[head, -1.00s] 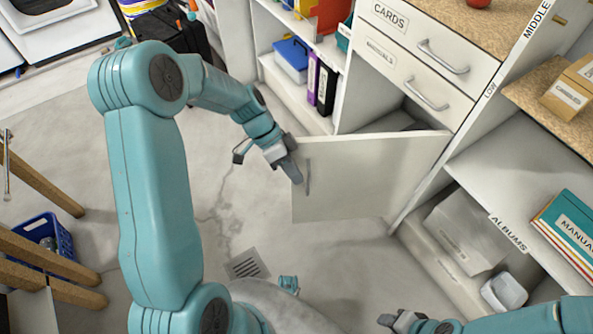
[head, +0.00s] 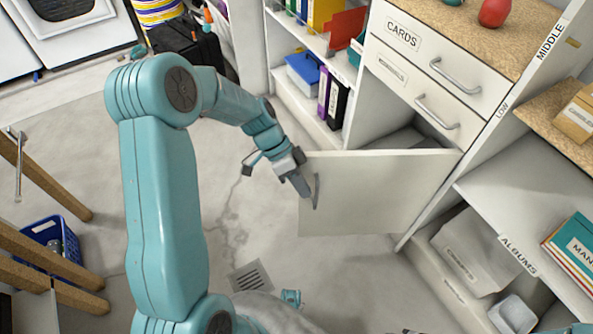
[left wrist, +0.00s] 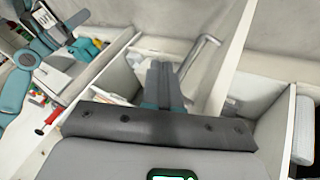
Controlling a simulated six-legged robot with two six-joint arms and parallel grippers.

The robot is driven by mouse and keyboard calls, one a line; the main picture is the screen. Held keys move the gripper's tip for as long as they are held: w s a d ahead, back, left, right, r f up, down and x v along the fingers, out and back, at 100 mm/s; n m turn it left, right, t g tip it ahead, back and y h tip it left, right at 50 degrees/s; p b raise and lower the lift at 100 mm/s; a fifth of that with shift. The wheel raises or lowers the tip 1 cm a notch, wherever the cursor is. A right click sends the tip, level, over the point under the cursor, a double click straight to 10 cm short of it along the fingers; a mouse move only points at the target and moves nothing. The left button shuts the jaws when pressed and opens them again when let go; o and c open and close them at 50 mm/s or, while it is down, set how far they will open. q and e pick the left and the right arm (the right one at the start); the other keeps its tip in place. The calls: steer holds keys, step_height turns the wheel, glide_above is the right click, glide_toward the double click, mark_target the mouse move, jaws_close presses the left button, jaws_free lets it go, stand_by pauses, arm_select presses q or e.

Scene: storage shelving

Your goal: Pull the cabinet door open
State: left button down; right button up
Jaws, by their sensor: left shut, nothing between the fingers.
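The white cabinet door (head: 385,190) stands swung well out from the low compartment under the drawers, its free edge towards the left. Its grey bar handle (head: 316,190) is near that free edge and also shows in the left wrist view (left wrist: 199,56). My left gripper (head: 302,188) is shut and empty at the door's free edge, close beside the handle; I cannot tell whether it touches the door. In the left wrist view its closed fingers (left wrist: 163,85) are left of the handle, not around it. Only a sliver of my right gripper shows at the bottom edge of the head view.
Two drawers, the upper labelled CARDS (head: 402,33), are above the door. Open shelves with binders (head: 336,103) stand behind it. Right are shelves with a grey box (head: 470,250) and albums. A blue basket (head: 50,240) is at the left. The floor left of the door is clear.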

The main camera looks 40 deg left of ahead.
arm_select(q)
steer(key=c, duration=1.8)
jaws_free()
steer(key=p+v, duration=0.3)
steer(key=v, duration=1.3)
steer(key=o, duration=0.5)
steer(key=shift+w+a, duration=0.15)
steer(key=shift+c, duration=0.2)
steer(key=shift+o, duration=0.7)
steer(key=s+a+f+m+g+y, duration=0.2)
steer(key=s+a+f+y, duration=0.1)
steer(key=s+f+y, duration=0.1)
steer(key=shift+f+m, duration=0.3)
steer(key=shift+f, duration=0.4)
steer(key=m+t+y+b, duration=0.5)
steer(key=m+y+b, duration=0.15)
steer(key=m, duration=0.85)
glide_toward(314, 189)
steer(key=b+x, duration=0.5)
steer(key=b, duration=0.1)
steer(key=shift+w+f, duration=0.1)
steer(key=shift+f, duration=0.2)
steer(key=shift+w+a+f, duration=0.15)
steer(key=shift+a+f, duration=0.05)
steer(key=shift+f, duration=0.25)
